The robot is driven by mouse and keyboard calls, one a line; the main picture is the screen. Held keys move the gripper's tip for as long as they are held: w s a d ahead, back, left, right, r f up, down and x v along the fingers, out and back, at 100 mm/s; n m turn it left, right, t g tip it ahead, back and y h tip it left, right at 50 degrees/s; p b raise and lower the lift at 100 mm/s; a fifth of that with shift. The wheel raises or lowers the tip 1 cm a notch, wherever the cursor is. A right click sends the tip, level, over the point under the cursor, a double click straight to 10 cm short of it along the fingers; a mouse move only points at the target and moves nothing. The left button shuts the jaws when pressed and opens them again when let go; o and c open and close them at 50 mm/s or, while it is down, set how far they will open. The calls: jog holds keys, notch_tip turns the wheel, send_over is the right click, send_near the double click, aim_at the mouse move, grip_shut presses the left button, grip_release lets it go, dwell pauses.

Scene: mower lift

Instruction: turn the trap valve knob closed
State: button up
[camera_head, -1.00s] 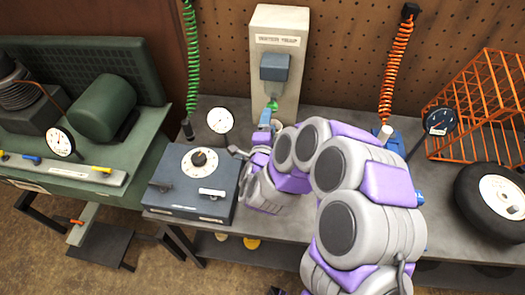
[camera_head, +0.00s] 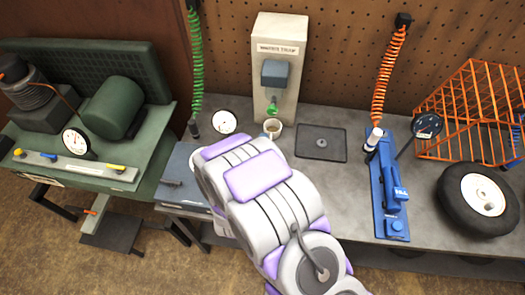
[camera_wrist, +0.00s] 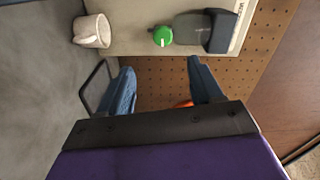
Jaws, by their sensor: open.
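The water trap (camera_head: 275,73) is a grey-blue block on a pale upright panel against the pegboard. Its green valve knob (camera_head: 271,107) hangs below the block. In the wrist view the knob (camera_wrist: 162,36) is turned sideways with the scene and sits ahead of the fingertips. My gripper (camera_wrist: 160,66) is open with nothing between its two blue fingers. The knob lies roughly in line with the gap, apart from both fingers. In the head view my arm hides the gripper. A white mug (camera_head: 272,128) stands below the knob and also shows in the wrist view (camera_wrist: 92,31).
A blue jack (camera_head: 390,190), wheel (camera_head: 480,200) and orange cage (camera_head: 470,115) are at right.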

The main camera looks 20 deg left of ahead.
jog(key=shift+p+v, duration=1.5)
jog(key=shift+v, duration=0.4)
jog(key=shift+d, duration=0.1)
